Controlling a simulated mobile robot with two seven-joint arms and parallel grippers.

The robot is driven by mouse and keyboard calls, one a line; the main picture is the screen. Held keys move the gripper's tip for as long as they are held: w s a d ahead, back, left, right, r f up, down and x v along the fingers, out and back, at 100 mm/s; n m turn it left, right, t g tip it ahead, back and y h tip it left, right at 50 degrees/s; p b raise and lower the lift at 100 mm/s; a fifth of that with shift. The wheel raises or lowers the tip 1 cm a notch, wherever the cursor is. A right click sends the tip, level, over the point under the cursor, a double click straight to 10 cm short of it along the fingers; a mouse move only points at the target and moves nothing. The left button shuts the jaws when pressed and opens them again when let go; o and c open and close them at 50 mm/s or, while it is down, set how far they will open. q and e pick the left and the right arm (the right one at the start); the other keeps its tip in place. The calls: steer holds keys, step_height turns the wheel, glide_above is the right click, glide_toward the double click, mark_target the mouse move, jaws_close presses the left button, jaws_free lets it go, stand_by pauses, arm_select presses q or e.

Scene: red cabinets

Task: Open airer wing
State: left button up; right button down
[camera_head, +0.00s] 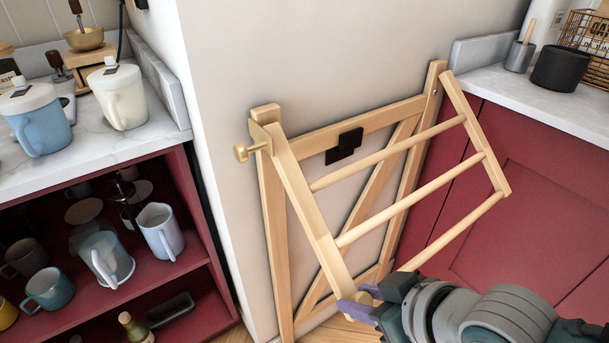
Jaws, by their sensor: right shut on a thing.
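The wooden airer (275,235) stands against the pale wall, its frame upright with a diagonal brace. Its wing (305,205), two side rails joined by several round rungs, is swung out from the frame and tilts toward me. A brass knob (241,152) sits at the wing's upper left corner. My right gripper (358,304) is at the lower end of the wing's left rail, its purple-grey fingers shut on that rail end. The fingers partly hide the rail tip. My left gripper is not in the view.
A red open-shelf cabinet (196,225) with mugs and jugs stands at left, under a marble counter (150,133). A red cabinet (530,200) with a white counter, black pot (561,68) and wire basket (590,35) stands at right. A black bracket (344,146) is on the airer's top bar.

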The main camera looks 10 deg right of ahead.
steer(key=s+d+r+g+h+p, duration=0.1)
steer(key=s+r+g+p, duration=0.2)
steer(key=r+p, duration=1.6)
steer(key=shift+s+d+r+p, duration=0.2)
steer(key=shift+s+p, duration=0.3)
steer(key=shift+p, duration=1.05)
steer(key=c, duration=0.8)
jaws_free()
steer(key=shift+w, duration=0.1)
steer(key=shift+o, duration=1.2)
